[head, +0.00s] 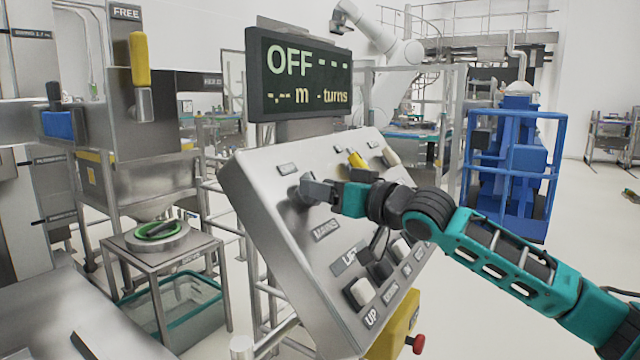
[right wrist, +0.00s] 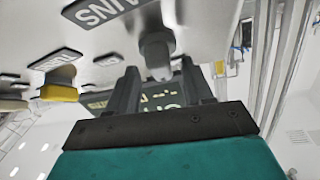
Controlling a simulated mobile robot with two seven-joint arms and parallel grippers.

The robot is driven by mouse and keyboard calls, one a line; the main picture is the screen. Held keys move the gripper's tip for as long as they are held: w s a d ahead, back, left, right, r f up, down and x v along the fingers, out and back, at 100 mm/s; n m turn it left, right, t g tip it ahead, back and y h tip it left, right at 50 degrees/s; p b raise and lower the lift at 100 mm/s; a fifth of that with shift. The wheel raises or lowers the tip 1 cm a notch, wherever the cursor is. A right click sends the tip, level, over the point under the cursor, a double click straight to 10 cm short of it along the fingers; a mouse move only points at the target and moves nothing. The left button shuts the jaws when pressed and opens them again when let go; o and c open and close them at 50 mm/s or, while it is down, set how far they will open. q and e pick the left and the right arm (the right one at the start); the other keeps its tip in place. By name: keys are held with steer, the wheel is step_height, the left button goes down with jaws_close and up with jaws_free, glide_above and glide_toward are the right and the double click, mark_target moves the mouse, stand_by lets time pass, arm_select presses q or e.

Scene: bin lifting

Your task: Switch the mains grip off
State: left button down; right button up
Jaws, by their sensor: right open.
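The mains grip is a grey knob on the sloping panel (head: 265,210), above the MAINS label (head: 326,230). In the right wrist view the mains grip (right wrist: 157,50) stands between and just beyond the fingertips of my right gripper (right wrist: 160,80), which is open; contact cannot be told. The display (head: 300,75) above the panel reads OFF, with dashes before "m" and "turns". My left gripper is not in view.
A yellow knob (head: 357,160) and a cream knob (head: 390,157) sit near the panel's top right. A pale UP knob (head: 360,292) and dark controls (head: 378,268) are lower down. A steel table (head: 175,255) stands left, a blue machine (head: 515,150) behind right.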

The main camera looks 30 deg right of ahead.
steer(key=shift+w+a, duration=0.2)
steer(key=shift+w, duration=0.3)
